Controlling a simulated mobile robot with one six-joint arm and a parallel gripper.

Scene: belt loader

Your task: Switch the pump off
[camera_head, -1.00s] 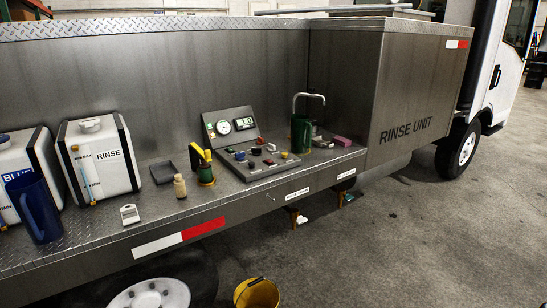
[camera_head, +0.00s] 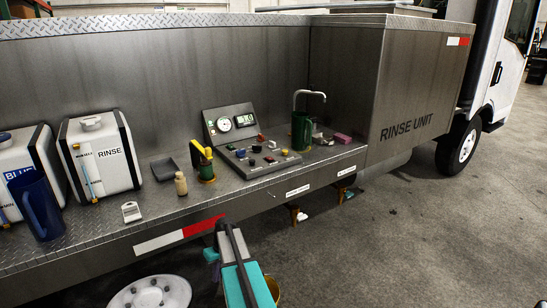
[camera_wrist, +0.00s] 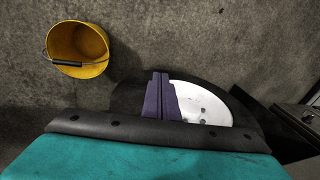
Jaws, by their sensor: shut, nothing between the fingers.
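The control panel (camera_head: 268,168) sits on the truck's metal deck. Its lower face carries several knobs and buttons in black, blue, red, white and yellow; its upright back holds a round gauge (camera_head: 224,125) and a small lit display (camera_head: 244,120). The labels are too small to read, so I cannot tell which control is the pump's. My gripper (camera_wrist: 160,74) shows in the wrist view, its purple fingers together and empty, with the floor and a white wheel (camera_wrist: 203,103) beyond. In the head view my teal arm is in front of the deck edge, below and apart from the panel.
A green jug (camera_head: 301,132) and tap stand right of the panel. A yellow-handled tool (camera_head: 204,158) and a small tan bottle (camera_head: 181,184) stand left, with the RINSE container (camera_head: 99,157) farther left. A yellow bucket (camera_wrist: 78,48) stands on the floor.

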